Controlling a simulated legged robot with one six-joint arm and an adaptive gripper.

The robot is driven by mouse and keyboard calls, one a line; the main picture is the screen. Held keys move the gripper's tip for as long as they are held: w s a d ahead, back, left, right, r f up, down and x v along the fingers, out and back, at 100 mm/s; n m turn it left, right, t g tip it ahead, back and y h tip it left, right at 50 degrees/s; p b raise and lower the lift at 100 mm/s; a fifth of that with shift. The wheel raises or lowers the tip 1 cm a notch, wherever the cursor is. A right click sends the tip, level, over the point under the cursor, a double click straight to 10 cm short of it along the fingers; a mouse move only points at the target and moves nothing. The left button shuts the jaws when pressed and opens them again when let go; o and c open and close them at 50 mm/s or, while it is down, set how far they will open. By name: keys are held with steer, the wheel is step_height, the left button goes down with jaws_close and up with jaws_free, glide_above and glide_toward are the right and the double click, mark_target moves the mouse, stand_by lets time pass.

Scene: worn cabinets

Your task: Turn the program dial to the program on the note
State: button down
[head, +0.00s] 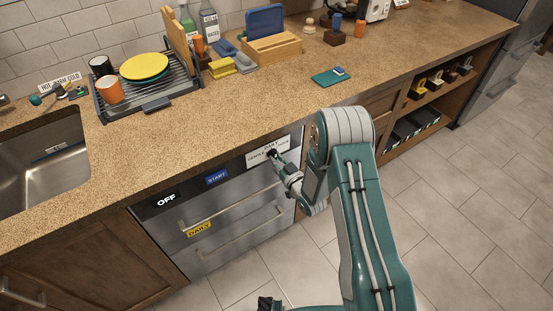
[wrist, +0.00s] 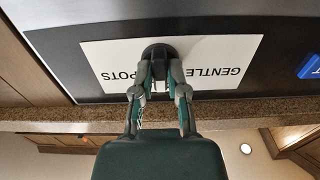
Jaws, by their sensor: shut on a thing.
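The dark program dial (head: 271,152) sits on a white label plate (head: 257,160) at the right end of the dishwasher's control panel. In the head view the plate reads GENTLE on the left and seems to read DAILY above the dial. In the wrist view, which is upside down, GENTLE and POTS show on the plate (wrist: 105,58) either side of the dial (wrist: 158,50). My gripper (wrist: 159,70) is shut on the dial; it also shows in the head view (head: 277,160). The dial's pointer cannot be made out. A yellow note (head: 199,229) on the dishwasher front reads DAILY.
The panel also has an OFF display (head: 166,199) and a blue START button (head: 216,177). Drawer handles (head: 236,207) stick out below. The countertop (head: 215,124) edge runs just over the panel. The tiled floor (head: 477,190) at right is clear.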

steer(key=shift+s+f, duration=0.15)
steer(key=shift+f, duration=0.15)
steer(key=c, duration=0.7)
jaws_free()
steer(key=shift+o, duration=0.2)
steer(key=shift+r, duration=0.15)
steer(key=v, duration=1.1)
steer(key=shift+s+d, duration=0.25)
steer(key=shift+d, duration=0.05)
